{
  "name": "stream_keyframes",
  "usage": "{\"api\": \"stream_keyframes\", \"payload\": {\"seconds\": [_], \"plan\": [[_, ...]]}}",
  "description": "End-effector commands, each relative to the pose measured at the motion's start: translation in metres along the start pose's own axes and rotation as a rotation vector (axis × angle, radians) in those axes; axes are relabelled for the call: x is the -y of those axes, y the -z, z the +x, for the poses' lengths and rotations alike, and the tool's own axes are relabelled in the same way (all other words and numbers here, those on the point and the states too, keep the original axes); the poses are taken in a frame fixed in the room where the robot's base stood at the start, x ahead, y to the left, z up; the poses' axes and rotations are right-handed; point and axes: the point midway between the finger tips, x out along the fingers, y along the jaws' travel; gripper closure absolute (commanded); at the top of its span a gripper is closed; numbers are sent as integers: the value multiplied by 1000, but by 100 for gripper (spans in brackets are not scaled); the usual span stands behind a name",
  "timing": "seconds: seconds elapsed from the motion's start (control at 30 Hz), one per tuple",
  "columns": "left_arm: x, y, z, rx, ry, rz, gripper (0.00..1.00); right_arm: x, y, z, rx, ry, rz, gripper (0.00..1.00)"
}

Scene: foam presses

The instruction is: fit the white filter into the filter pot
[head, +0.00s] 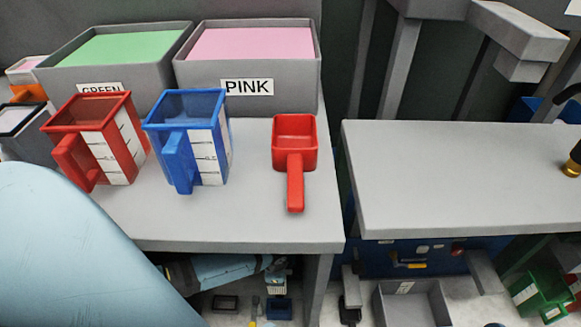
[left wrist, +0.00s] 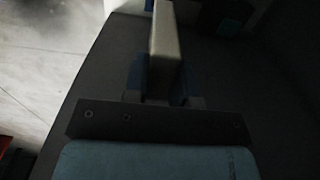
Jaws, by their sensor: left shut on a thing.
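In the left wrist view, my left gripper (left wrist: 163,82) is shut on a pale, bar-shaped thing (left wrist: 163,30) that sticks out forward between its dark blue fingers. The picture is very dark, and I cannot tell whether this is the white filter or a handle of something. I cannot make out the filter pot in either view. In the head view, my pale blue arm fills the lower left, and a blue arm part shows under the table. My left gripper is not clear there. My right gripper is not in view.
A red jug (head: 102,140), a blue jug (head: 187,140) and a red scoop (head: 295,150) stand on the grey table (head: 240,222). Behind them are the GREEN bin (head: 60,82) and the PINK bin (head: 245,95). The right table (head: 450,180) is mostly bare. A green jug (head: 540,292) is lower right.

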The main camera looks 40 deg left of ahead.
Motion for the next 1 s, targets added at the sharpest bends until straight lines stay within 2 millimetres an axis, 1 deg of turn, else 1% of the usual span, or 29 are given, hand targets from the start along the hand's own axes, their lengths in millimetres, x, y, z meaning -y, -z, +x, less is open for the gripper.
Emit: {"api": "stream_keyframes", "payload": {"seconds": [0.17,0.2,0.4,0.47,0.5,0.6,0.73,0.87,1.0], "plan": [[-1,0,41,2,-2,-4,100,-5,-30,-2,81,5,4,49],[0,0,53,1,-1,-3,100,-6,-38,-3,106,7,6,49],[-1,0,108,1,-1,-4,100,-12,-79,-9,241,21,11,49],[-1,0,122,1,-2,-3,100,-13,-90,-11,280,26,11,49],[0,0,131,1,-1,-3,100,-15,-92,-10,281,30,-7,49],[0,0,146,0,1,-3,100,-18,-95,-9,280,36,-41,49],[0,0,155,0,1,-2,100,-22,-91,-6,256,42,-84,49],[0,0,164,0,1,-2,100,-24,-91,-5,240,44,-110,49],[0,0,187,1,0,-2,100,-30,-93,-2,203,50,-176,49]]}}
